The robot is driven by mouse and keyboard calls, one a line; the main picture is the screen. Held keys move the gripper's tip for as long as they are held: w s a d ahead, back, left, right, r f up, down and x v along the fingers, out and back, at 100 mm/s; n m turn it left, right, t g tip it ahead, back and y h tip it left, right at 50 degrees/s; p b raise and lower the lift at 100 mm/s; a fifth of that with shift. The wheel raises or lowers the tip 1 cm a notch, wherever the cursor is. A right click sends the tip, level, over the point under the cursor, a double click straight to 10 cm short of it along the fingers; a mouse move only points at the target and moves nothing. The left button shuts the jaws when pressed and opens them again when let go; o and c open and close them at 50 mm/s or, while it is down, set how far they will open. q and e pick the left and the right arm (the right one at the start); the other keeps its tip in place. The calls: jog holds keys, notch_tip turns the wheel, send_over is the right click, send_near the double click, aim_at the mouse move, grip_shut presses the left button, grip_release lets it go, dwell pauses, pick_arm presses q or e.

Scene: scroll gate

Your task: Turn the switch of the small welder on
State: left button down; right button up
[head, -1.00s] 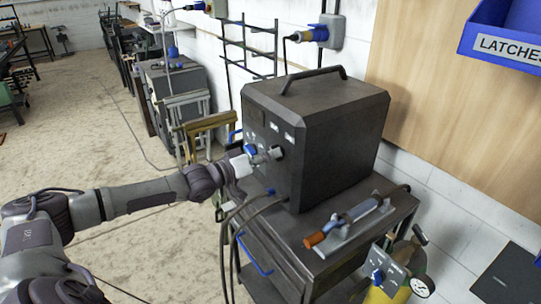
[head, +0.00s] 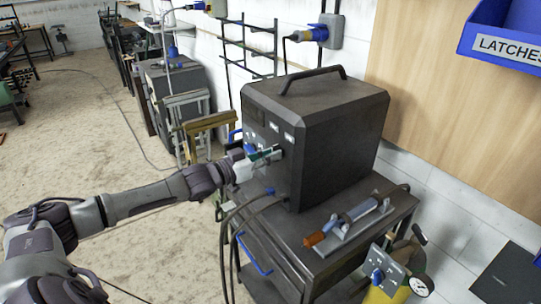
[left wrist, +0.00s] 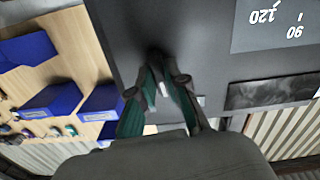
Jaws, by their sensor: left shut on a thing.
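A dark box-shaped welder (head: 335,140) with a top handle stands on a cart; its front panel faces left. My left gripper (head: 273,154) is at that panel, its green-padded fingers reaching its right part. In the left wrist view the fingers of my left gripper (left wrist: 164,76) close at their tips around a small dark part on the panel, which I take to be the switch. The fingers hide most of it, so its setting cannot be read. A blue knob (head: 250,149) shows beside the gripper. My right gripper is not in view.
Cables hang at the cart's left. A small panel with a blue switch (head: 377,277) stands lower right. Open floor lies to the left.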

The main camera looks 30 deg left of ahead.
pick_arm(q)
jog(key=m+b, duration=0.1)
jog(key=m, duration=0.8)
jog(key=shift+m+b, duration=0.3)
jog(key=shift+m, duration=0.1)
dwell(0.4)
jog(key=c, duration=1.2)
grip_release()
jog(key=shift+s, duration=0.1)
